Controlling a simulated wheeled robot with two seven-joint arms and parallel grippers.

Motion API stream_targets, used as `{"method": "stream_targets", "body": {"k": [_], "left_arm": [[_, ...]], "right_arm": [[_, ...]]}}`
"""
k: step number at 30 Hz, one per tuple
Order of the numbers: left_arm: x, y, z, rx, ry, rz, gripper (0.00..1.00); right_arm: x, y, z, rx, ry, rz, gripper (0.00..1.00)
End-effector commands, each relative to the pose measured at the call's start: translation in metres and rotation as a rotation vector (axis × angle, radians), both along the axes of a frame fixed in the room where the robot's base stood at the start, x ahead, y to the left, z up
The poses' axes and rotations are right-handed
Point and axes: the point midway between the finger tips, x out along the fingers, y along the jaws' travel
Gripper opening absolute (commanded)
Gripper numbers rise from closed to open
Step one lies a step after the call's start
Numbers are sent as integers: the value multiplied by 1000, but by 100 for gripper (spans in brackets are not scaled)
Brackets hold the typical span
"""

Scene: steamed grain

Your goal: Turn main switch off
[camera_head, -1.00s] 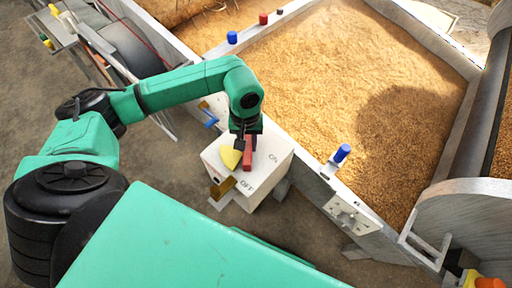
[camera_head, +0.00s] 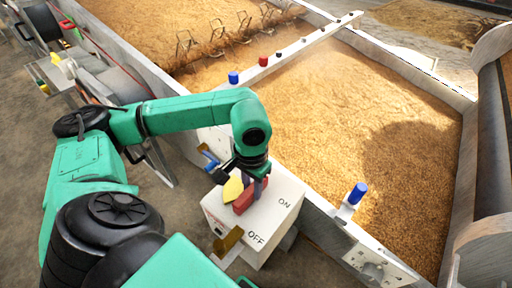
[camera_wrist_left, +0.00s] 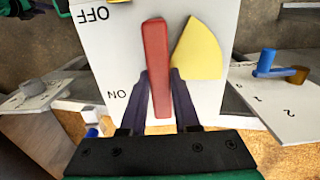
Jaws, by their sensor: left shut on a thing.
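The main switch is a white box (camera_head: 275,215) marked ON and OFF, with a red handle (camera_head: 243,201) and a yellow wedge (camera_head: 231,190) on its top. My left gripper (camera_head: 254,186) is over the box and shut on the red handle. In the left wrist view, its two dark fingers (camera_wrist_left: 164,95) stand on either side of the red handle (camera_wrist_left: 156,55). There the yellow wedge (camera_wrist_left: 198,52) lies to the right, and the OFF and ON marks to the left. The handle points at neither mark squarely. My right gripper is not in view.
A large grain bed (camera_head: 360,120) with a metal rim lies behind and right of the box. A blue knob (camera_head: 357,194) stands on its near rim. Blue (camera_head: 233,78) and red (camera_head: 263,61) knobs stand on the cross beam. A small blue lever (camera_head: 208,157) is just left of the box.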

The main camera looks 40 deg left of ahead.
Motion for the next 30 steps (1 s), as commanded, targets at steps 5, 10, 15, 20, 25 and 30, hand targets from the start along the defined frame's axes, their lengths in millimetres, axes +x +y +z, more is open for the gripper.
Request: {"method": "stream_targets", "body": {"k": [5, 10, 15, 20, 25, 30], "left_arm": [[0, 2, 1, 2, -4, -12, 0], [0, 2, 2, 2, -4, -13, 0], [0, 2, 2, 2, -5, -13, 34], [0, 1, 1, 1, -3, -13, 60], [0, 1, 1, 1, -2, -12, 60], [0, 1, 13, 0, -5, -12, 60]], "right_arm": [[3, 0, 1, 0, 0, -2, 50], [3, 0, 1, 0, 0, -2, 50], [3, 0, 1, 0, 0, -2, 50], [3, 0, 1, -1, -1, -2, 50], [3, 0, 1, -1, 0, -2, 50], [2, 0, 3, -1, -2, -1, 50]]}}
